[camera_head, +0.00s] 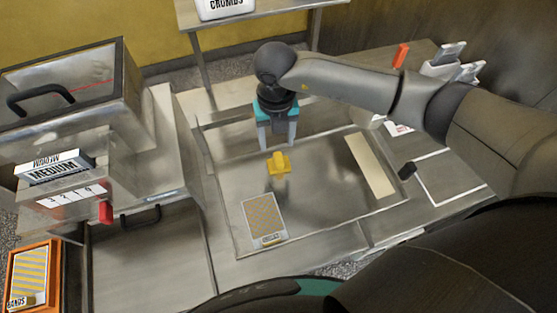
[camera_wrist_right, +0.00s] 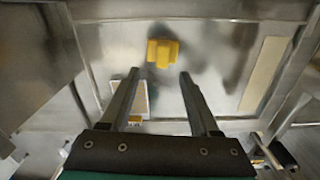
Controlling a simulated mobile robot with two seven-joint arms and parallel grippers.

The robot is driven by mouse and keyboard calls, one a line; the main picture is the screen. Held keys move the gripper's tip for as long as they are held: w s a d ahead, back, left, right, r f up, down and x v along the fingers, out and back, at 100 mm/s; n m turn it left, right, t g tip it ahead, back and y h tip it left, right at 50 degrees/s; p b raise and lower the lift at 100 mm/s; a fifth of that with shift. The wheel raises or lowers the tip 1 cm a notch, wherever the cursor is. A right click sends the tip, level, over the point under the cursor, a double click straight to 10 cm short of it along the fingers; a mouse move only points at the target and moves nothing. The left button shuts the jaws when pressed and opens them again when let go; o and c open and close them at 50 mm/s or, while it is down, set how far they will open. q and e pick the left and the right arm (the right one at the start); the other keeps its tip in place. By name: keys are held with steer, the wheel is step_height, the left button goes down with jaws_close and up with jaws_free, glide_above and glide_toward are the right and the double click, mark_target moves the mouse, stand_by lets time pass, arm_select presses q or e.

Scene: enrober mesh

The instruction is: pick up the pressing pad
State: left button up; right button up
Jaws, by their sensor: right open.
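The pressing pad appears to be the yellow block with a raised grip (camera_head: 278,164), lying on the metal worktop in the head view. It also shows in the right wrist view (camera_wrist_right: 162,52), ahead of the fingertips and roughly centred between them. My right gripper (camera_head: 277,146) points down just behind the pad in the head view. Its two fingers are spread with nothing between them, also in the right wrist view (camera_wrist_right: 159,74). I cannot tell the exact height of the fingertips above the worktop. My left gripper is not in view.
A striped card (camera_head: 264,217) lies in front of the pad, and a cream strip (camera_head: 371,166) lies to its right. A small black object (camera_head: 407,171) is further right. A metal machine with a "MEDIUM" sign (camera_head: 55,167) stands left. Bare worktop surrounds the pad.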

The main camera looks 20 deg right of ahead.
mark_target(279, 159)
step_height(279, 159, down, 3)
steer(key=shift+f, duration=0.2)
steer(key=shift+s+d+f, duration=0.1)
steer(key=shift+f, duration=1.25)
steer(key=shift+s+d+f, duration=0.1)
steer(key=shift+f, duration=1.25)
jaws_close()
